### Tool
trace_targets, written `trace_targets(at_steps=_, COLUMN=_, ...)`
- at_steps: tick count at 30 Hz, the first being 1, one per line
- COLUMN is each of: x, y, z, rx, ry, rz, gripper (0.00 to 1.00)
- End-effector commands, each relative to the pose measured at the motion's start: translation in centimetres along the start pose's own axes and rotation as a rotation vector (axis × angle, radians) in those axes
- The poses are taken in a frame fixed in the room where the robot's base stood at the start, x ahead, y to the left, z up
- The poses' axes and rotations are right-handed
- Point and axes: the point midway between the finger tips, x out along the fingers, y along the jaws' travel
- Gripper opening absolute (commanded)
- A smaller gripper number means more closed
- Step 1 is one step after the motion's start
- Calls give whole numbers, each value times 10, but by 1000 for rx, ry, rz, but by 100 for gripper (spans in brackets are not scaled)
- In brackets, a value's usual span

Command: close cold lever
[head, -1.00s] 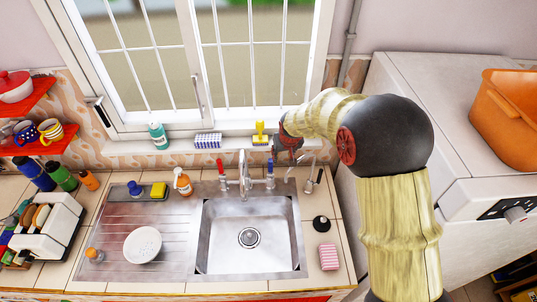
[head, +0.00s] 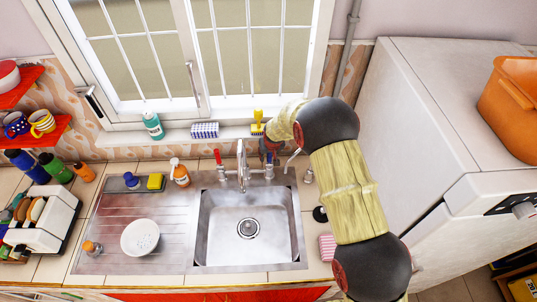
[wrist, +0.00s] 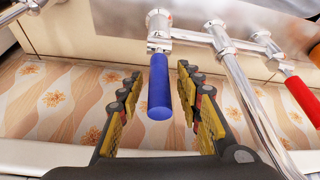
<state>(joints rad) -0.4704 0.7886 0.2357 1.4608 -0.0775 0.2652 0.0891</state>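The blue lever (wrist: 159,88) is on the tap over the sink. In the wrist view it lies between the two spread fingers of my gripper (wrist: 160,95), with a gap on each side. My gripper (head: 271,147) is open and sits behind the right side of the tap in the head view, where it and my arm hide most of the blue lever. The red lever (head: 218,158) is on the left side of the tap and also shows at the right of the wrist view (wrist: 302,96). The chrome spout (head: 242,165) stands between the two levers.
The metal sink (head: 203,235) is below the tap. On the sill behind are a green bottle (head: 153,126), a checked sponge (head: 204,130) and a yellow brush (head: 257,122). A soap bottle (head: 180,176) stands left of the tap. A pink sponge (head: 327,246) is right of the sink.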

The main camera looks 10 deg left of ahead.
Motion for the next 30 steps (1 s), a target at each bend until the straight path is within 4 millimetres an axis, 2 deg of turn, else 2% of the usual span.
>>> trace_targets(at_steps=6, x=10, y=0, z=0, rx=0, ry=1, rz=0, gripper=35)
trace_targets(at_steps=14, x=11, y=0, z=0, rx=0, ry=1, rz=0, gripper=35)
trace_targets(at_steps=30, x=11, y=0, z=0, rx=0, ry=0, rz=0, gripper=4)
